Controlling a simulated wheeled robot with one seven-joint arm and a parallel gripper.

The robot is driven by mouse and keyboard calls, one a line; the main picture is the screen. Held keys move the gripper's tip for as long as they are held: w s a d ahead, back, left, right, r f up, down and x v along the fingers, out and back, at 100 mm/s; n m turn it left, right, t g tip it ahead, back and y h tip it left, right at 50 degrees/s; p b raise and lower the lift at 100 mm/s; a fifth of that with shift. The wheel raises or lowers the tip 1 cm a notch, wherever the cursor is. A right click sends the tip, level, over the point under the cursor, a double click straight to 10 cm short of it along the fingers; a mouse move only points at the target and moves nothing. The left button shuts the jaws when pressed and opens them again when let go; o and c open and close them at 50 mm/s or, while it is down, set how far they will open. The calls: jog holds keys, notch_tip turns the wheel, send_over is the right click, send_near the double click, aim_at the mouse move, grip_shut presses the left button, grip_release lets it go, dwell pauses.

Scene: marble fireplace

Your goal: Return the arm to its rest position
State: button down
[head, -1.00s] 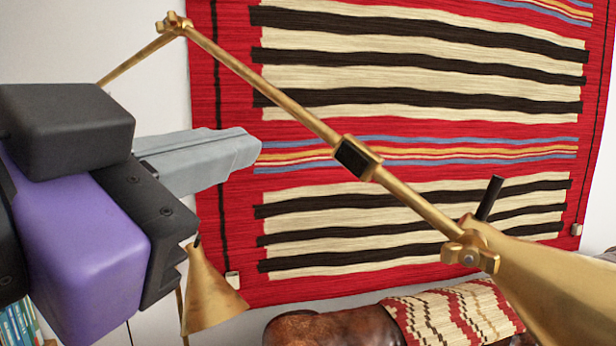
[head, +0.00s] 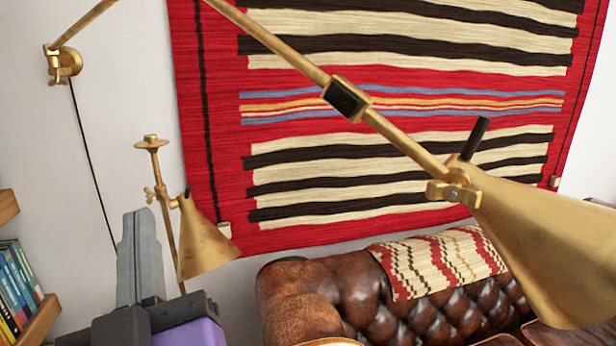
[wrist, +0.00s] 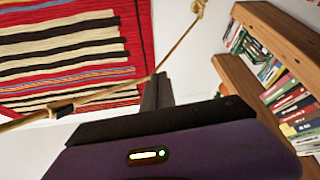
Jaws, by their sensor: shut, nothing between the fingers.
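My gripper (head: 139,258) is at the lower left of the head view, its grey fingers together and pointing up, with nothing between them. Its black and purple body is cut off by the bottom edge. In the wrist view my gripper (wrist: 157,92) shows as dark fingers beyond the purple and black housing. The fingers look clear of the wall and of the lamps.
A brass wall lamp (head: 400,140) crosses the head view from upper left to lower right. A second brass lamp (head: 207,240) stands just right of my gripper. Behind are a striped wall rug (head: 400,75), a brown leather sofa (head: 350,285) and a bookshelf (head: 35,325).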

jog(key=s+d+f+g, duration=0.1)
jog(key=s+d+f, duration=0.2)
jog(key=d+f, duration=0.6)
jog(key=s+d+f+g, duration=0.1)
jog(key=s+d+f, duration=0.3)
jog(key=d+f, duration=0.55)
jog(key=s+d+f+m+g+h, duration=0.2)
jog(key=s+d+f+h, duration=0.3)
jog(key=s+d+f, duration=0.3)
jog(key=s+d+f+m+g+h, duration=0.2)
jog(key=s+d+f+m+h, duration=0.2)
jog(key=s+d+f, duration=0.5)
jog(key=s+m, duration=0.1)
jog(key=s, duration=0.3)
jog(key=shift+d+h, duration=0.25)
jog(key=shift+h, duration=0.15)
jog(key=shift+d+r, duration=0.1)
jog(key=shift+d, duration=0.3)
